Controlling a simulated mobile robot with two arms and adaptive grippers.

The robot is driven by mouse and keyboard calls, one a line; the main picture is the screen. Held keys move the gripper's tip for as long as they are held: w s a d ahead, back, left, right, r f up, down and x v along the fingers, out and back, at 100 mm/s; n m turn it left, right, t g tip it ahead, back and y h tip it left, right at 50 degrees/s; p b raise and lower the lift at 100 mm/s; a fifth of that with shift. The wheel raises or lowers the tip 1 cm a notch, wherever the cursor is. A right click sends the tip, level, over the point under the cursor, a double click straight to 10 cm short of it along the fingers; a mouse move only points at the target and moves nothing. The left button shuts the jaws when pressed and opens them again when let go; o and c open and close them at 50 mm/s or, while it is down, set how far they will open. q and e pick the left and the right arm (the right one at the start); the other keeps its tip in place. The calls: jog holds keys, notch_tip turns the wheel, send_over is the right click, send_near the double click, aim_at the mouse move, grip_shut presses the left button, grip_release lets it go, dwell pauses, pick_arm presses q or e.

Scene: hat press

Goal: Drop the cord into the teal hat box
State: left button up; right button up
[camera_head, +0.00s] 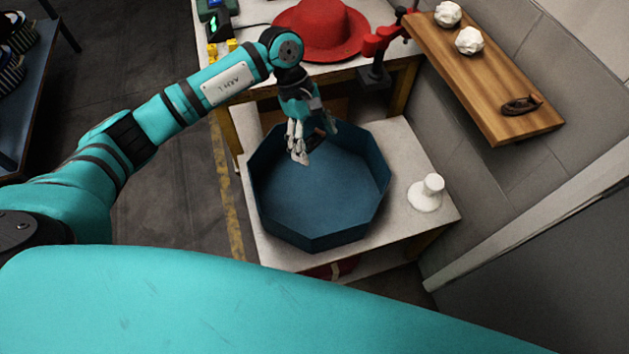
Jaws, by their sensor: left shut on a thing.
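The teal hat box (318,242) is an open, many-sided box with a dark blue-teal inside, on a white table. My left gripper (301,154) is over the back part of the box, pointing down, with its fingertips below the level of the back rim in the picture. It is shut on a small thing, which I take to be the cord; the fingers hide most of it. The visible floor of the box is bare. My right gripper is not in view.
A white spool-like stand (427,194) is right of the box. Behind are a red hat (322,28) and a red-and-black device (378,50) on another table. A wooden shelf (478,85) at the right holds white lumps and a small dark object (521,105).

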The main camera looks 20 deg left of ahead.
pick_arm(q)
jog(key=shift+w+f+n+t, duration=0.25)
jog(key=shift+w+f+n, duration=0.1)
jog(key=shift+f+n, duration=0.25)
jog(key=shift+w+f+n+t, duration=0.25)
jog(key=shift+w+f+n, duration=0.05)
jog(key=shift+f+n, duration=0.3)
jog(key=shift+f, duration=0.2)
notch_tip(320, 180, down, 6)
jog(key=shift+a+r+b, duration=0.15)
jog(key=shift+r+b, duration=0.1)
jog(key=shift+b, duration=1)
jog(key=o, duration=0.7)
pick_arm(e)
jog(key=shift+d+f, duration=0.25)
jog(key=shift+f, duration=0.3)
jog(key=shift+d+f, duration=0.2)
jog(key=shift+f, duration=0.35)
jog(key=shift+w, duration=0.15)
pick_arm(q)
jog(key=v, duration=1.2)
jog(key=shift+a, duration=0.1)
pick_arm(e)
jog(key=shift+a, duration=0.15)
